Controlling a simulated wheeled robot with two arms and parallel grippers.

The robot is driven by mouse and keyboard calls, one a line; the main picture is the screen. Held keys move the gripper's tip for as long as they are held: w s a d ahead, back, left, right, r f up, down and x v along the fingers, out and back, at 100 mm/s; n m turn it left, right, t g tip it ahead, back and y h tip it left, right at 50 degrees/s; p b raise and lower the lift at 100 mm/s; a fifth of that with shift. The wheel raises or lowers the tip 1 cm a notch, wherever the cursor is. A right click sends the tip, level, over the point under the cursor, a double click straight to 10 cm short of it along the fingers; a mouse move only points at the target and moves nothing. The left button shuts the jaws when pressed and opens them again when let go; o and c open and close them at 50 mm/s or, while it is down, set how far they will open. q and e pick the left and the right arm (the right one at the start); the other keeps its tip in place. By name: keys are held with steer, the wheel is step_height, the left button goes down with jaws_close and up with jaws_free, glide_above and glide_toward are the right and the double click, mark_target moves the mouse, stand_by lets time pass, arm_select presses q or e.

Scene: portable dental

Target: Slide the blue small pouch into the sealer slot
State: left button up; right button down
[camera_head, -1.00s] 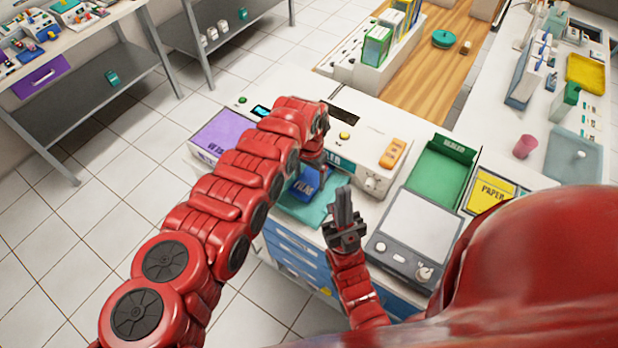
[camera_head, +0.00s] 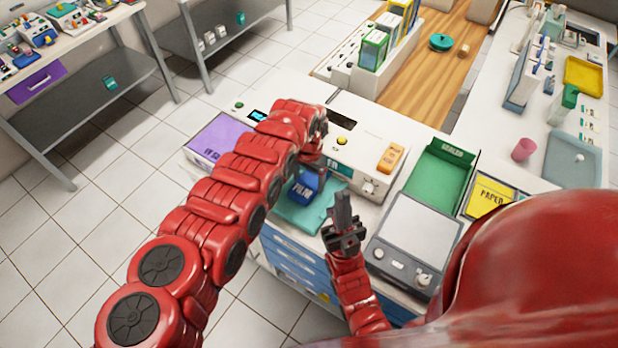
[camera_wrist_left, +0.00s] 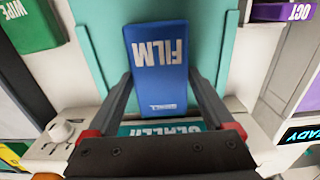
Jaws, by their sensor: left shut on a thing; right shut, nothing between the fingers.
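The blue small pouch (camera_head: 304,186), marked FILM, is at the front of the white sealer (camera_head: 362,150), over a teal mat (camera_head: 296,214). In the left wrist view the pouch (camera_wrist_left: 158,62) shows its lettering upside down between my left gripper's fingers (camera_wrist_left: 160,85), which are shut on it. In the head view my left gripper (camera_head: 314,166) reaches down beside the sealer's front, partly hidden by its own arm. The sealer's teal label (camera_wrist_left: 160,128) is behind the fingers in the wrist view. The slot cannot be made out. My right gripper (camera_head: 342,205) is shut and empty, right of the mat.
A purple-topped box (camera_head: 218,137) is left of the sealer. A grey device (camera_head: 412,240), a green tray (camera_head: 441,172) and a yellow paper box (camera_head: 490,196) stand to the right. An orange item (camera_head: 390,157) is on the sealer. Blue drawers (camera_head: 294,260) are below the counter.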

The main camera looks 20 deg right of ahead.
arm_select(q)
steer(key=o, duration=1.1)
steer(key=shift+o, duration=0.2)
step_height(320, 180, up, 17)
steer(key=b, duration=0.4)
steer(key=shift+r+b, duration=0.2)
steer(key=shift+b, duration=0.2)
